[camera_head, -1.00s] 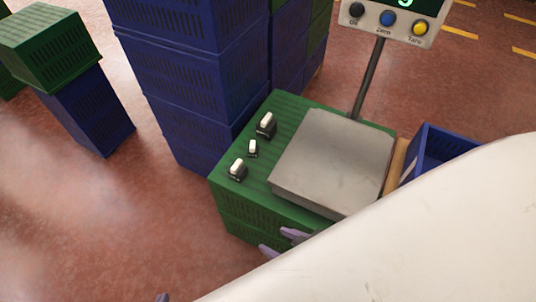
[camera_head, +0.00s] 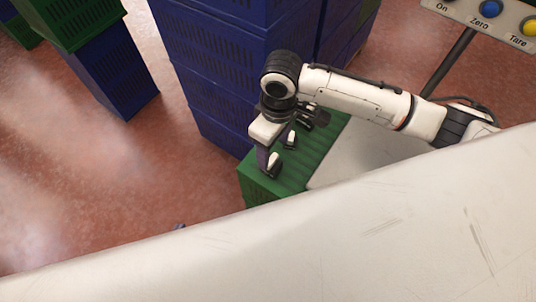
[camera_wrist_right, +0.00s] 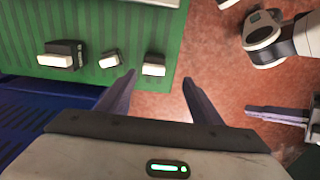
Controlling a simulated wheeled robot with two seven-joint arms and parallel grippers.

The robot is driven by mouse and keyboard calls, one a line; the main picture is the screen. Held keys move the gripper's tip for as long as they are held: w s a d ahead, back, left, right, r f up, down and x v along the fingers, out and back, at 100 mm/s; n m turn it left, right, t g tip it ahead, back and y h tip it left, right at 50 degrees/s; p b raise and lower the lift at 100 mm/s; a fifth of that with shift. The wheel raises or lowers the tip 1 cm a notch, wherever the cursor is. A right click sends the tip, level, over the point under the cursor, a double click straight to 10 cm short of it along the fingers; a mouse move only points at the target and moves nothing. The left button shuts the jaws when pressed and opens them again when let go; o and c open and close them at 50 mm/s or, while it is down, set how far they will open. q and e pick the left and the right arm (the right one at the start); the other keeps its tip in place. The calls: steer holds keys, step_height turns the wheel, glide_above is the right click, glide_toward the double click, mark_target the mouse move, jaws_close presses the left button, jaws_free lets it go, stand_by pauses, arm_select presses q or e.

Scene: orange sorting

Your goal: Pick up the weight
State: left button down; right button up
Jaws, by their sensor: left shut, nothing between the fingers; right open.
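Three weights, dark with white tops, stand in a row on the green crate (camera_head: 315,160). In the head view the near weight (camera_head: 274,164) is beside my right gripper (camera_head: 264,158), and the other two (camera_head: 291,141) are partly behind my arm. In the right wrist view are the large weight (camera_wrist_right: 62,55), the small one (camera_wrist_right: 109,59) and the medium one (camera_wrist_right: 153,66). My right gripper (camera_wrist_right: 158,77) is open, with the medium weight just beyond and between its fingertips. My left gripper (camera_wrist_right: 265,112) is shut and empty, apart from the weights; only a tip (camera_head: 180,227) shows in the head view.
A grey scale plate (camera_head: 355,150) lies right of the weights, its display post (camera_head: 450,62) behind. Tall blue crates (camera_head: 220,85) stand close behind the green crate. A pale surface fills the head view's bottom. Red floor (camera_head: 110,190) is open at left.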

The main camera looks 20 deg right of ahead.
mark_target(272, 159)
steer(key=f, duration=0.3)
steer(key=d+f+b, duration=0.1)
steer(key=shift+w+f, duration=0.15)
steer(key=shift+w, duration=0.1)
steer(key=f, duration=0.1)
steer(key=f+b, duration=0.1)
steer(key=f, duration=0.1)
steer(key=w+a+f, duration=0.1)
steer(key=f, duration=0.1)
steer(key=shift+b, duration=0.4)
steer(key=shift+d+f, duration=0.1)
steer(key=shift+f, duration=0.15)
steer(key=shift+c, duration=0.2)
steer(key=shift+r, duration=0.1)
jaws_close()
